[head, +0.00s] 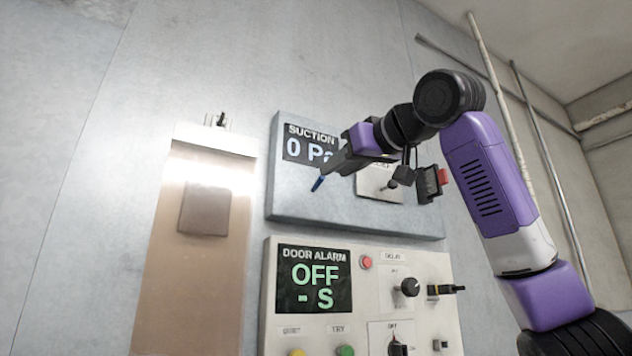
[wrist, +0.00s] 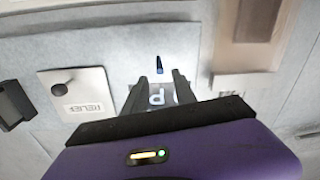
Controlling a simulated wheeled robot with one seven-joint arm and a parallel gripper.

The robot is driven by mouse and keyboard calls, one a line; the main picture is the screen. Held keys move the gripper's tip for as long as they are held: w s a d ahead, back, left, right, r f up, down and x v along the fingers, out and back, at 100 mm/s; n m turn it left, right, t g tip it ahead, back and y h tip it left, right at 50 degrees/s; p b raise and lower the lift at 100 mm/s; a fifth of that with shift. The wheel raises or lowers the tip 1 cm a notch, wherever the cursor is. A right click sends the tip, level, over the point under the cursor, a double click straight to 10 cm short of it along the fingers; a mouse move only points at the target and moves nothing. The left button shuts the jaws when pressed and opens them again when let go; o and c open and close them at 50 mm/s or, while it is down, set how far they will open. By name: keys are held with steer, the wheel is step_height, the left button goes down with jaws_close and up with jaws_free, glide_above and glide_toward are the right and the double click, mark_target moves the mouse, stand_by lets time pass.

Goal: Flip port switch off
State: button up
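My gripper (head: 330,172) is in front of the grey suction panel (head: 290,199), beside its "0 Pa" display (head: 312,147). In the wrist view my gripper (wrist: 161,80) has its two dark fingers apart, with part of the display showing between them. No label reading "port" is legible, and my arm hides part of the panel.
A plate with a dark knob (wrist: 62,90), its label seemingly "RELIEF", is on the suction panel. A black and red fitting (head: 431,183) sits at its right edge. Below is the door alarm panel (head: 270,300) with knobs and buttons. A tan panel (head: 170,275) stands left.

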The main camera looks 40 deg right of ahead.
mark_target(321, 179)
steer(key=p+x, duration=0.2)
steer(key=x, duration=0.5)
steer(key=shift+p, duration=0.3)
steer(key=shift+c, duration=0.2)
jaws_close()
